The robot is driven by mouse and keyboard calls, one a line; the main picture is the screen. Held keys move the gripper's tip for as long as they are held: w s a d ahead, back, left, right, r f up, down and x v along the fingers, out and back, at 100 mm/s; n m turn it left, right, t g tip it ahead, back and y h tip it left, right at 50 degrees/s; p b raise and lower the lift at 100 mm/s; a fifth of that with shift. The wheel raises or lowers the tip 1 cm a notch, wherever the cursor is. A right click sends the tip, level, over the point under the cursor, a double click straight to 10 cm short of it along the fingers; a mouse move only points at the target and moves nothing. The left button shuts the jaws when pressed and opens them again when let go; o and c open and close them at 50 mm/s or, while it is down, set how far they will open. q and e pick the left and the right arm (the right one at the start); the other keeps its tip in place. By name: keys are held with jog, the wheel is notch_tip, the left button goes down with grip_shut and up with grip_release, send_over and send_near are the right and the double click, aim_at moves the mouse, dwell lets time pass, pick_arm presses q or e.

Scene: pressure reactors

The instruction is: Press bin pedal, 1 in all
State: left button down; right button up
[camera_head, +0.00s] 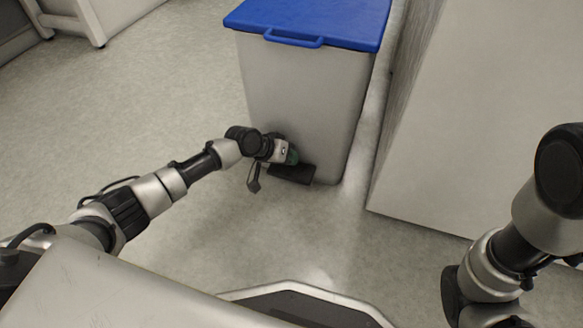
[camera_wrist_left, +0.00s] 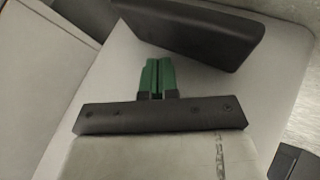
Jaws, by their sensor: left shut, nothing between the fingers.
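The bin (camera_head: 300,95) is a pale grey box with a closed blue lid (camera_head: 315,20) in the head view. Its black pedal (camera_head: 292,173) sticks out at the foot of its front face. The pedal also shows large in the left wrist view (camera_wrist_left: 205,35). My left gripper (camera_head: 292,157) is just above the pedal, close to the bin's front. Its green fingertips (camera_wrist_left: 157,75) are together and empty, beside the pedal in the left wrist view. I cannot tell whether they touch it. My right gripper is not in view; only part of the right arm shows.
A large pale panel or cabinet (camera_head: 470,110) stands to the right of the bin, with a narrow gap between them. White furniture legs (camera_head: 92,22) stand at the top left. The grey floor (camera_head: 150,100) left of the bin is clear.

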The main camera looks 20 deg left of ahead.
aim_at(292, 168)
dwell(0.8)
pick_arm(q)
jog(key=shift+f, duration=0.4)
jog(key=shift+s+d+f+b, duration=0.15)
jog(key=shift+f+b, duration=0.75)
jog(key=shift+f, duration=0.45)
dwell(0.6)
jog(key=shift+f, duration=0.85)
dwell(0.8)
jog(key=shift+r, duration=0.15)
jog(key=shift+r+p, duration=2.1)
jog(key=shift+r, duration=0.25)
jog(key=shift+r, duration=0.15)
notch_tip(292, 168, up, 5)
jog(key=p, duration=0.5)
